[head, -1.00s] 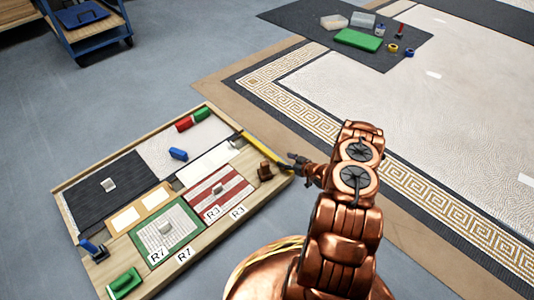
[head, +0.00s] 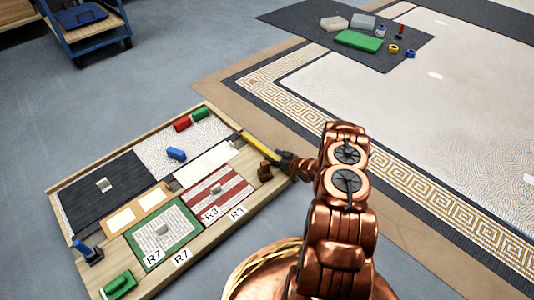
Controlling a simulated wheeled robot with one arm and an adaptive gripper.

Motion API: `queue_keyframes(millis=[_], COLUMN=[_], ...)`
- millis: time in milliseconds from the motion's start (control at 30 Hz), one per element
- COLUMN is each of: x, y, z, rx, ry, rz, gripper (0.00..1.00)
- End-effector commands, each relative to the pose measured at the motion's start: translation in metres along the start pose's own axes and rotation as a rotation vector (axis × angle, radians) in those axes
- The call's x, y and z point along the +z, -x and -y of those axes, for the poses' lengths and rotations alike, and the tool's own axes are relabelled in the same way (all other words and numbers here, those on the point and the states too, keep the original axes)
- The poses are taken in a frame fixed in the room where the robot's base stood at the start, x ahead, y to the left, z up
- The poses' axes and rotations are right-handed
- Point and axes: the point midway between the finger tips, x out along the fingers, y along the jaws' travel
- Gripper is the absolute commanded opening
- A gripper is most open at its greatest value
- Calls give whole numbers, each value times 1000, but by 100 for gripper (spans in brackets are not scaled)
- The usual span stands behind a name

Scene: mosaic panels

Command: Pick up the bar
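The long, thin yellow bar (head: 260,147) lies along the right edge of the wooden board, with a dark end toward the upper left. It looks like the bar of the task. My copper gripper (head: 286,162) is at the bar's lower right end, close to it or touching; I cannot tell which. The fingers are small, dark and partly merged with the bar's end, so their opening and any hold on the bar do not show clearly.
The wooden board (head: 105,270) holds mosaic panels. A brown block (head: 265,171) stands close to the gripper. Blue (head: 176,154), red (head: 182,124) and green (head: 200,112) pieces lie farther up. A dark mat (head: 300,20) with containers is at the back.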

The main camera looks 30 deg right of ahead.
Motion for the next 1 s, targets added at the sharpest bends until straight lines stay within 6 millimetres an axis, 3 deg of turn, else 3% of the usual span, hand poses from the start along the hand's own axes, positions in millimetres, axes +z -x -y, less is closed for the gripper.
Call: queue_keyframes(millis=[67, 500, 1000], x=[0, 0, -10], y=[0, 0, 4], z=[0, 0, 0], rx=[0, 0, 0], ry=[0, 0, 1], rz=[0, 0, -1], gripper=[46, 0, 0])
